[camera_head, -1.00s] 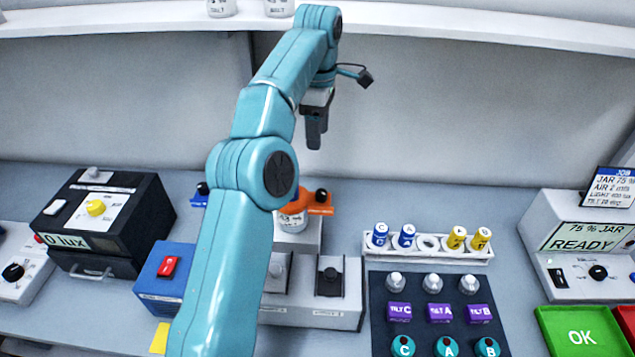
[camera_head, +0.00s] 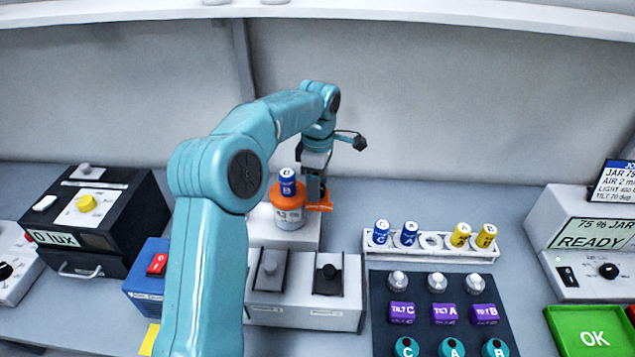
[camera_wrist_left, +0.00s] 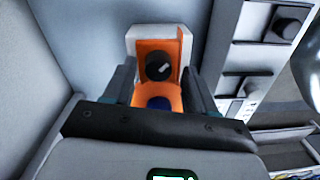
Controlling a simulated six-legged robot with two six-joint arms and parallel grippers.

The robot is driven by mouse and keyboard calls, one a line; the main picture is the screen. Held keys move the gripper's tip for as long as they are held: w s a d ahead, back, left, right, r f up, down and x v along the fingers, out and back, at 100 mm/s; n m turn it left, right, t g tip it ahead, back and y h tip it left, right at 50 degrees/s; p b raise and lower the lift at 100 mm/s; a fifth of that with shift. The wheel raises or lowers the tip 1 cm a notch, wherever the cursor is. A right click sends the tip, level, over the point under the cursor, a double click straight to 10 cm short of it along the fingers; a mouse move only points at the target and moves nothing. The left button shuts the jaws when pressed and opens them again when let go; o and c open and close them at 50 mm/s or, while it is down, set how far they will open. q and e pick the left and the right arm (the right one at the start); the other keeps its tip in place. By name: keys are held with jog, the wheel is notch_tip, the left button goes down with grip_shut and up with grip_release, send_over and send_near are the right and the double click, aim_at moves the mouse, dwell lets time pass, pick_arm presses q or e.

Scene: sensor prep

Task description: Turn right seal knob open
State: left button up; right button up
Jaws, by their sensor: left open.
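The right seal knob is black and sits on an orange bracket (camera_head: 321,207) at the right of a jar (camera_head: 291,220) with an orange collar. In the head view my left gripper (camera_head: 314,190) is over the bracket and largely hides the knob. In the left wrist view the knob (camera_wrist_left: 160,66) shows ahead, between the two fingers of my open left gripper (camera_wrist_left: 161,80). Its pale pointer mark is slanted. I cannot tell whether the fingers touch it. A blue-capped vial (camera_head: 287,180) stands on top of the jar. The left seal knob is hidden behind my arm.
A rack (camera_head: 430,252) with blue and yellow vials is to the right. A black lux box (camera_head: 98,220) is at the left. A wall is behind, with a shelf (camera_head: 430,12) above.

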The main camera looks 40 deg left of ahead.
pick_arm(q)
jog(key=shift+w+d+f, duration=0.15)
jog(key=shift+w+d, duration=0.15)
jog(key=shift+w, duration=0.15)
jog(key=shift+s+a, duration=0.25)
jog(key=shift+s, duration=0.05)
grip_shut()
jog(key=c, duration=1)
grip_release()
jog(key=shift+w+d, duration=0.15)
jog(key=shift+c, duration=0.2)
pick_arm(e)
jog(key=shift+w+d+f, duration=0.1)
jog(key=shift+w+d, duration=0.05)
jog(key=shift+w, duration=0.05)
